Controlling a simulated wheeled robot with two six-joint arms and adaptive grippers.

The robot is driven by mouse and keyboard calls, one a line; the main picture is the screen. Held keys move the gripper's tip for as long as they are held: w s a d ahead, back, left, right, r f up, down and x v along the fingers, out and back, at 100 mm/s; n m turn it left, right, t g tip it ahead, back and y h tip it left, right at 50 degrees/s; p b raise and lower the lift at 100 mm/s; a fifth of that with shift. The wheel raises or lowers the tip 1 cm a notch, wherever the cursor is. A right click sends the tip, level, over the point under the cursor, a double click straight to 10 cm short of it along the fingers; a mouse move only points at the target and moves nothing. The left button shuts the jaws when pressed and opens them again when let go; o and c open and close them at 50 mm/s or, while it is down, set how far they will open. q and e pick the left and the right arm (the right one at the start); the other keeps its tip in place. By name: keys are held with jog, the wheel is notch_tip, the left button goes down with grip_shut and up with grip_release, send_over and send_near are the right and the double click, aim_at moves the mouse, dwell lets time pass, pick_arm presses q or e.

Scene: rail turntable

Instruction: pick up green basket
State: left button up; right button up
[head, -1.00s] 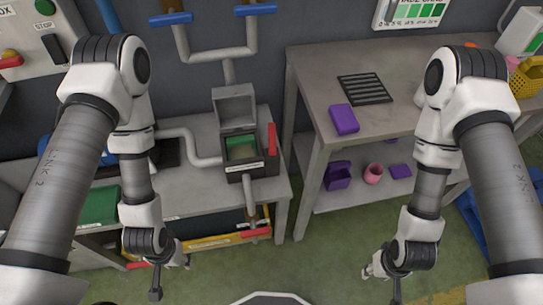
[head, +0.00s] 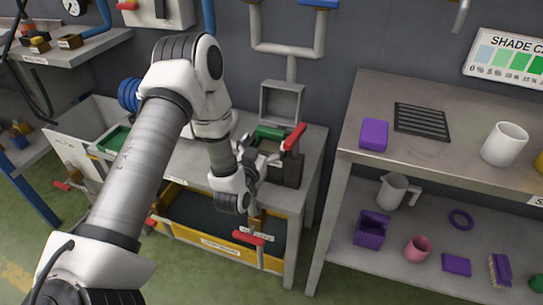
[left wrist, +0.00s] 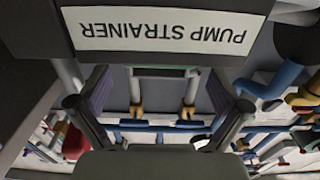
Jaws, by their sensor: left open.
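A green piece (head: 270,132), likely the green basket, shows in the open pump strainer box (head: 288,168) on the grey bench. My left arm hides part of it. The box's lid (head: 281,103) stands up behind it. My left gripper (head: 262,154) is at the box's near left side, and I cannot tell if it touches anything. In the left wrist view its two fingers (left wrist: 160,115) are spread with nothing clearly between them. The PUMP STRAINER label (left wrist: 160,30) shows upside down close in front. My right gripper is out of view.
A red handle (head: 294,137) sticks up at the box's right side. Pipes with blue handles (head: 319,4) stand behind. A yellow tray (head: 215,243) is below the bench. The right table holds a purple block (head: 374,135), a vent grid (head: 422,122) and a white mug (head: 505,144).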

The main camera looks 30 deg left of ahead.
aim_at(269, 134)
pick_arm(q)
jog(key=x, duration=0.4)
jog(key=shift+w+r, duration=0.1)
jog(key=shift+w, duration=0.3)
jog(key=c, duration=1.5)
jog(key=shift+r, duration=0.1)
